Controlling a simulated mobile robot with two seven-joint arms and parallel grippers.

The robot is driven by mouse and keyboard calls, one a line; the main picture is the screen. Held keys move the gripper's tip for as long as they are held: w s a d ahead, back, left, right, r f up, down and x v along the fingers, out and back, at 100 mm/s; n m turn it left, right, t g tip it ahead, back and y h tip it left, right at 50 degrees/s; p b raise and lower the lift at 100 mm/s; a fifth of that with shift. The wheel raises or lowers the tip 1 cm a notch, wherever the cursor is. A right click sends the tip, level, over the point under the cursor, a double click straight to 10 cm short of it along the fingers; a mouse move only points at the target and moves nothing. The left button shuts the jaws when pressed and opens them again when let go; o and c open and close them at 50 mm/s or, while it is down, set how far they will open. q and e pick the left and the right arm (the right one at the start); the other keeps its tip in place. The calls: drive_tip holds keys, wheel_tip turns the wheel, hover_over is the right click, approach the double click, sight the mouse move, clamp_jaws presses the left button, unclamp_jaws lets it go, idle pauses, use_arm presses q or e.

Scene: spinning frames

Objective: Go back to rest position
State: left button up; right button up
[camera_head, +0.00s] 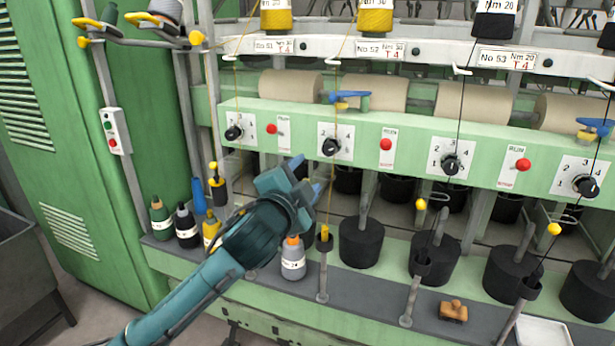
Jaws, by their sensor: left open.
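My left gripper (308,178) is at the end of the teal arm that comes in from the lower left. Its blue-tipped fingers are apart and nothing shows between them. It hovers in front of the green spinning frame (400,128), below the dial marked 1 to 4 (331,146). My right gripper is not in view.
Several black cans (360,242) and thin upright posts line the ledge to the right. A wooden piece (453,311) and a white tray (543,332) lie at the lower right.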

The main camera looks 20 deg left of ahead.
use_arm(q)
drive_tip(key=s+d+f+n+g+h, duration=0.15)
drive_tip(key=s+f, duration=0.35)
drive_tip(key=f, duration=0.7)
drive_tip(key=s+d+f+n+g, duration=0.1)
drive_tip(key=s+f+n+g, duration=0.25)
drive_tip(key=f, duration=0.75)
drive_tip(key=s+f+n+g, duration=0.3)
drive_tip(key=s+f+n, duration=0.1)
drive_tip(key=s+f, duration=1.2)
drive_tip(key=s, duration=0.4)
drive_tip(key=shift+s+d+f+n, duration=0.15)
drive_tip(key=shift+d+f+n, duration=0.15)
drive_tip(key=shift+d+n, duration=0.1)
